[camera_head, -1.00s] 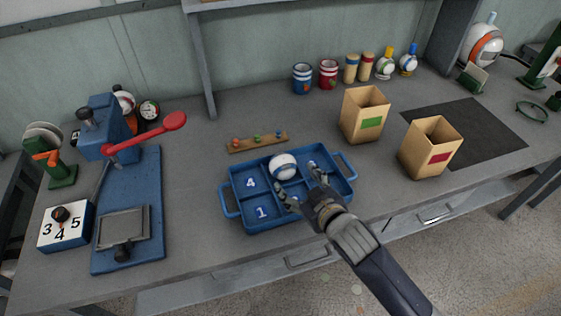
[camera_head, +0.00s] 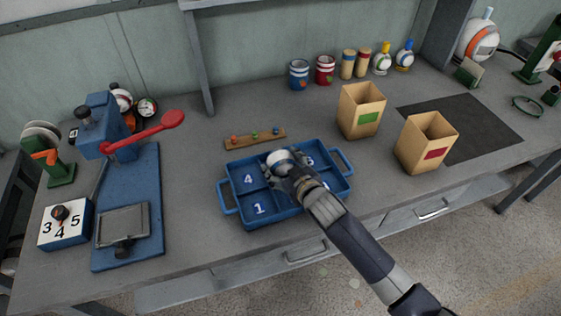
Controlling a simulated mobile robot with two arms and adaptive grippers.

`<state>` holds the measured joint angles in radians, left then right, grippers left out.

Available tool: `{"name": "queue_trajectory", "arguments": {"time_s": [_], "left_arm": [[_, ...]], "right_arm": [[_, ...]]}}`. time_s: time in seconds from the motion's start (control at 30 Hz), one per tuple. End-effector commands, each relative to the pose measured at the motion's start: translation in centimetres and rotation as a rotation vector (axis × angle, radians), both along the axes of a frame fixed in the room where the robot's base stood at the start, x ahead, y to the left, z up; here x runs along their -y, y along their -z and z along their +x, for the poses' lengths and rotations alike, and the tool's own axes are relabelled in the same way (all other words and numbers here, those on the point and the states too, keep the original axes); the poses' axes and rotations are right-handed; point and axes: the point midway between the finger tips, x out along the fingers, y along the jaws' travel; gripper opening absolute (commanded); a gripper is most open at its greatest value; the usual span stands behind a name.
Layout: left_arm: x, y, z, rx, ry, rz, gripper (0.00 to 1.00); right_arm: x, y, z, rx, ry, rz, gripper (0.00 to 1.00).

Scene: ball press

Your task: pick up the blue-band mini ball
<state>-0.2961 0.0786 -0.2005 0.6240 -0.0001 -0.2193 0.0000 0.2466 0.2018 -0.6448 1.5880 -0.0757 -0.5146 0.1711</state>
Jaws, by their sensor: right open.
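The mini ball (camera_head: 280,158), white with a dark band, sits in the upper middle part of the blue tray (camera_head: 228,197). The tray has numbered compartments, with 4 and 1 readable on its left side. My right gripper (camera_head: 284,169) is open and right at the ball, with its fingers around the ball's near side. The gripper hides the ball's lower part, so I cannot tell whether the fingers touch it. My left gripper is not in view.
A blue press with a red lever (camera_head: 145,130) stands at the left beside a number block (camera_head: 64,224). A green-label box (camera_head: 361,111) and a red-label box (camera_head: 426,143) stand to the right. A peg strip (camera_head: 254,139) lies behind the tray.

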Motion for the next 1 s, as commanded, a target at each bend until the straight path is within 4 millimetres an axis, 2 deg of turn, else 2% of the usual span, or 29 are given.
{"name": "queue_trajectory", "arguments": {"time_s": [0.2,0.33,0.37,0.77,0.87,1.0], "left_arm": [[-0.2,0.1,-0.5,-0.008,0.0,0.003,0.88],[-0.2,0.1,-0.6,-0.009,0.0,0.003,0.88],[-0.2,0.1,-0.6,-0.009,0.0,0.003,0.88],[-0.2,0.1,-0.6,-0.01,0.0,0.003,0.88],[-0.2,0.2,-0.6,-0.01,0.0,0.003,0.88],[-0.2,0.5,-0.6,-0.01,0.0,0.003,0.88]], "right_arm": [[0.0,0.1,0.0,-0.002,0.0,-0.001,0.69],[0.0,0.2,0.0,-0.003,0.0,-0.001,0.4],[0.0,0.2,0.0,-0.003,0.0,-0.001,0.38],[0.0,-0.2,0.0,-0.002,0.0,-0.001,0.38],[0.0,-1.0,0.0,0.0,0.001,-0.002,0.38],[0.0,-3.1,0.1,0.004,0.0,-0.001,0.38]]}}
